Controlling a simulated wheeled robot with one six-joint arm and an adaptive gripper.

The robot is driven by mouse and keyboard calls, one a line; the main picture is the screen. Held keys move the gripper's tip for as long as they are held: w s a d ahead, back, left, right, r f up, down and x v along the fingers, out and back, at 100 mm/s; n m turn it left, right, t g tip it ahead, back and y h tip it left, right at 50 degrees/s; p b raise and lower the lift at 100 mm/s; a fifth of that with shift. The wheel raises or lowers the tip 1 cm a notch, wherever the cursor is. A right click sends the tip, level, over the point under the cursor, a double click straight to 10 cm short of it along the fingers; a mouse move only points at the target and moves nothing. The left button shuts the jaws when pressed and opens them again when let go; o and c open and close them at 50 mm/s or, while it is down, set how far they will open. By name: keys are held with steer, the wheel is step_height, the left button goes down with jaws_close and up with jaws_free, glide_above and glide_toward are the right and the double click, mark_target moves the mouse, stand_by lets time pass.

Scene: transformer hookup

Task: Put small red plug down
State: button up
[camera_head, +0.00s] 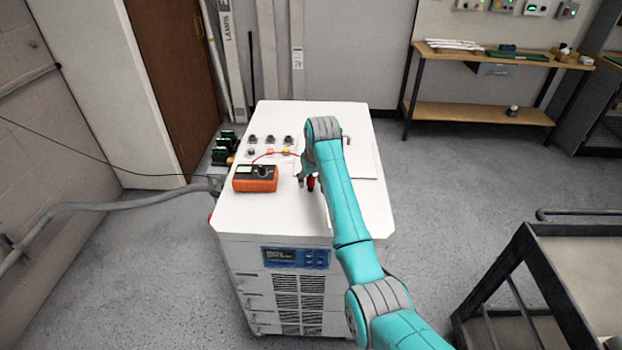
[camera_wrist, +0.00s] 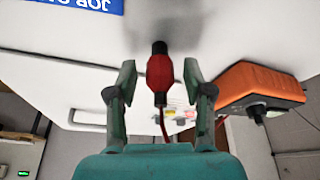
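The small red plug (camera_head: 310,184) with a black tip is at the white cabinet top (camera_head: 240,212), partly hidden by my arm in the head view. In the wrist view the red plug (camera_wrist: 160,80) is between the two fingers of my gripper (camera_wrist: 159,70), with a visible gap on each side. My gripper is open around it. The plug's black end points at the white surface, where a soft shadow lies; I cannot tell whether it touches. A red wire (camera_wrist: 163,122) trails from the plug's other end.
An orange multimeter (camera_head: 255,179) lies left of the plug on the cabinet top; the orange multimeter also shows in the wrist view (camera_wrist: 258,82). Several terminals (camera_head: 270,139) stand behind it. A cart (camera_head: 570,245) is at the right and a wooden bench (camera_head: 490,53) at the back.

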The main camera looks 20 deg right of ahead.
steer(key=v, duration=1.2)
steer(key=shift+r, duration=0.15)
steer(key=shift+s+d, duration=0.1)
